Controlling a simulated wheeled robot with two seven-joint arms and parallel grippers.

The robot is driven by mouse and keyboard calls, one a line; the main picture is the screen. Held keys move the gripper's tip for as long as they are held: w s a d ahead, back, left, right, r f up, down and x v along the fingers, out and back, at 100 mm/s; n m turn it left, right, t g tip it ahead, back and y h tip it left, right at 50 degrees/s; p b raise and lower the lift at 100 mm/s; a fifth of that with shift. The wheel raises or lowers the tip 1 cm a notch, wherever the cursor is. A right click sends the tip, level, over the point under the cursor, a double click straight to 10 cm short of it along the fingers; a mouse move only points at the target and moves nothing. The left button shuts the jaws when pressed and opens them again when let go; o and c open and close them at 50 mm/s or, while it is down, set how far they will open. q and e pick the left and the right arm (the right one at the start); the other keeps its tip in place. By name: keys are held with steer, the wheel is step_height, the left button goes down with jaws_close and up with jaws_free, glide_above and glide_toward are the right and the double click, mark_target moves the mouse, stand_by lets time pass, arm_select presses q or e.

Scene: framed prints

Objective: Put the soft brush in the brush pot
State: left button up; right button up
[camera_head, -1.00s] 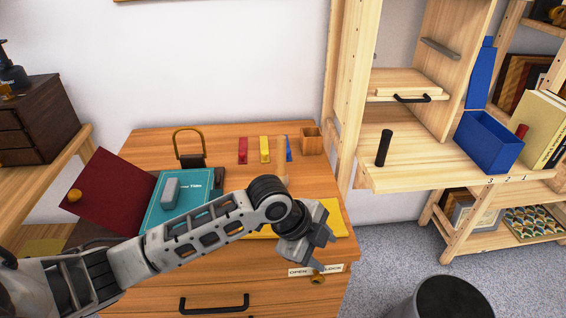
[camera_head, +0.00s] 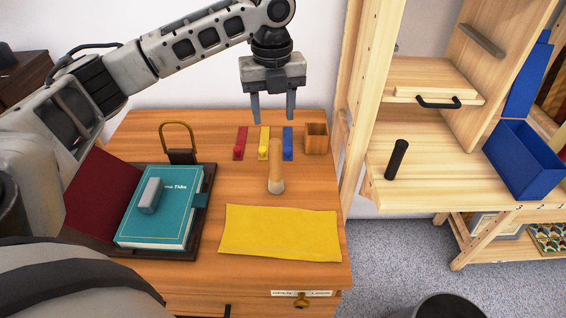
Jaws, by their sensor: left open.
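The soft brush (camera_head: 275,168) stands upright on the wooden cabinet top, with a tan wooden handle and a pale wider lower end. The brush pot (camera_head: 316,139) is a small square wooden cup at the back right of the same top. My left gripper (camera_head: 272,108) is open and empty, its fingers pointing down. In the picture it is above and behind the brush, near the coloured strips, and touches neither the brush nor the pot. My right gripper is not in view.
A yellow cloth (camera_head: 280,232) lies in front of the brush. A teal book (camera_head: 158,215) with a grey block (camera_head: 150,194) is at left. A brass-looped padlock (camera_head: 179,145) and red, yellow and blue strips (camera_head: 264,145) are behind. A wooden shelf (camera_head: 440,180) stands at right.

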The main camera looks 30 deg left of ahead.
arm_select(q)
glide_above(275, 158)
steer(key=f, duration=0.7)
steer(key=shift+w+a, duration=0.2)
steer(key=shift+a, duration=0.1)
steer(key=shift+w+f, duration=0.2)
steer(key=shift+f, duration=1.4)
steer(key=shift+w+f, duration=0.15)
steer(key=shift+f, duration=1.45)
jaws_close()
